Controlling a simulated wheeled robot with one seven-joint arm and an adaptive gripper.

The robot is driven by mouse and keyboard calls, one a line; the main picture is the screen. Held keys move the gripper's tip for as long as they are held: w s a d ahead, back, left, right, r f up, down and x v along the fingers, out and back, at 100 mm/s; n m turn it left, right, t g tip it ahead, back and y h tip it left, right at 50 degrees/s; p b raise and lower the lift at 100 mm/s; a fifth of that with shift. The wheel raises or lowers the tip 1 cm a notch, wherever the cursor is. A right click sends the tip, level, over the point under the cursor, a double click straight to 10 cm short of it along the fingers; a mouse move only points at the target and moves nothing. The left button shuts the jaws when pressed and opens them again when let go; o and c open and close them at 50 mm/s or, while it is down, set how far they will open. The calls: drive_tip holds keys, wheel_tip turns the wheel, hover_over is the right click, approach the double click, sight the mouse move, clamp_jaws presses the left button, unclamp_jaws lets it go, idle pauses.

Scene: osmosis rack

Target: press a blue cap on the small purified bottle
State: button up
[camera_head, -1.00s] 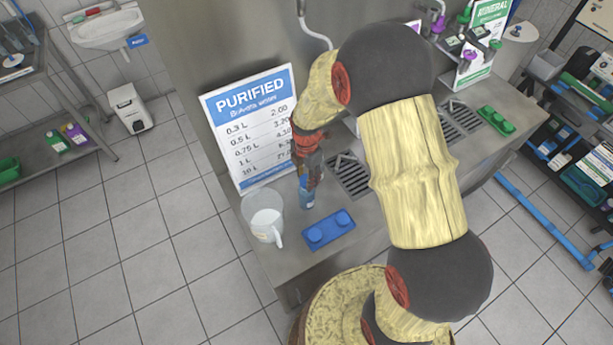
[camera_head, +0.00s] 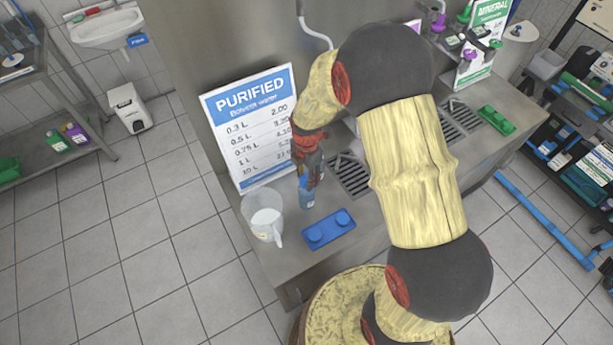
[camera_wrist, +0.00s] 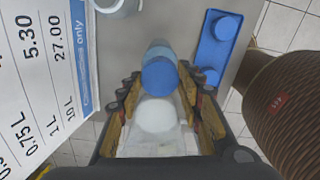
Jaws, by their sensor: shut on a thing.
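My gripper (camera_wrist: 158,85) points down at the counter beside the purified price sign. Its fingers are shut on a round blue cap (camera_wrist: 159,76) between the tips. A lighter blue cylindrical shape, which looks like the small bottle (camera_wrist: 158,52), shows just beyond the cap in the wrist view. In the head view the small bottle (camera_head: 306,198) stands on the counter below my gripper, its upper part hidden. I cannot tell whether the cap is fully seated. A white rounded shape (camera_wrist: 156,115) shows between the fingers, nearer the wrist camera; I cannot tell what it is.
A blue holder (camera_head: 330,238) with two round blue knobs lies in front of the bottle. A clear jug (camera_head: 262,215) stands to its left. The purified price sign (camera_head: 250,125) stands close behind the gripper. A drain grate (camera_head: 350,175) lies to the right.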

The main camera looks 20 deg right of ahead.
drive_tip(key=shift+s, duration=0.1)
drive_tip(key=o, duration=1.2)
drive_tip(key=shift+o, duration=1.4)
drive_tip(key=shift+o, duration=1.4)
drive_tip(key=shift+r, duration=0.15)
drive_tip(key=shift+r+p, duration=1.9)
drive_tip(key=shift+r, duration=1)
drive_tip(key=shift+c, duration=0.4)
